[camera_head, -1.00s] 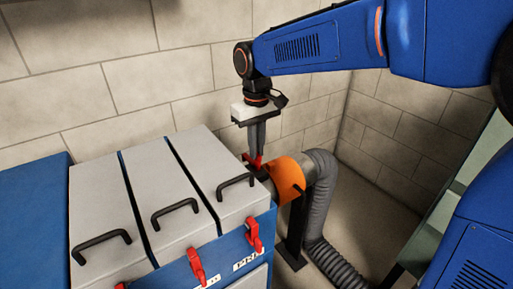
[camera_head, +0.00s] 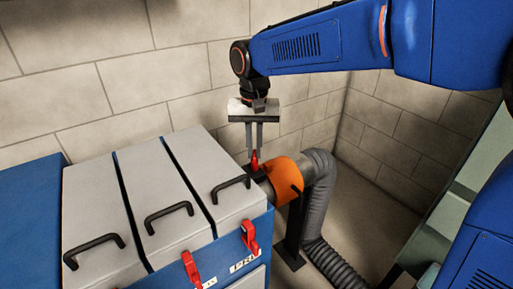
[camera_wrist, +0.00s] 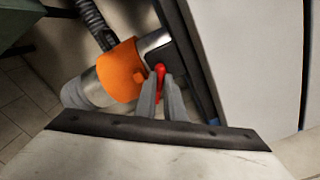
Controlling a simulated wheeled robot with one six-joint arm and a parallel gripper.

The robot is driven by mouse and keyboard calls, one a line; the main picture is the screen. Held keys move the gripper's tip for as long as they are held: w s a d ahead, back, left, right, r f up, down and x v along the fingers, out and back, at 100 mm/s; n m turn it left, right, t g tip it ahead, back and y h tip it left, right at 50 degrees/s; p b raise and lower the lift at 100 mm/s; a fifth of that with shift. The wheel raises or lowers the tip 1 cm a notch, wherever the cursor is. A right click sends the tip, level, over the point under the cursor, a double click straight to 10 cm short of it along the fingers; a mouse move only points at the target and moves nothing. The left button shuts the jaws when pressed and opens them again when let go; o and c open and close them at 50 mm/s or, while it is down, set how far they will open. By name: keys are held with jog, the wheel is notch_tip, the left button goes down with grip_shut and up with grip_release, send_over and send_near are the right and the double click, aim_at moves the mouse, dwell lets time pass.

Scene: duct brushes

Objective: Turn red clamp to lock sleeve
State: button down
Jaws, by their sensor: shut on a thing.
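The red clamp (camera_head: 255,163) stands on a dark fitting at the cabinet's right side, beside the orange sleeve (camera_head: 281,174). My gripper (camera_head: 255,152) points straight down and is shut on the red clamp. In the wrist view the clamp (camera_wrist: 160,73) shows between the two grey fingertips (camera_wrist: 162,84), which hide part of it. There the orange sleeve (camera_wrist: 121,70) wraps the pipe joint close beside the clamp; a silver pipe end shows between the sleeve and the dark fitting.
A grey ribbed hose (camera_head: 320,208) bends down from the sleeve, beside a black stand (camera_head: 294,228). The cabinet has pale lids with black handles (camera_head: 231,187) and red front latches (camera_head: 249,235). A tiled wall (camera_head: 190,85) stands behind.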

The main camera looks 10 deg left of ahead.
jog(key=m, duration=0.5)
jog(key=shift+d+m, duration=0.1)
jog(key=shift+m, duration=0.2)
jog(key=m, duration=0.5)
jog(key=shift+m, duration=0.3)
jog(key=c, duration=1.8)
grip_release()
jog(key=shift+c, duration=0.2)
jog(key=shift+r, duration=0.15)
notch_tip(320, 180, up, 17)
jog(key=shift+d, duration=0.15)
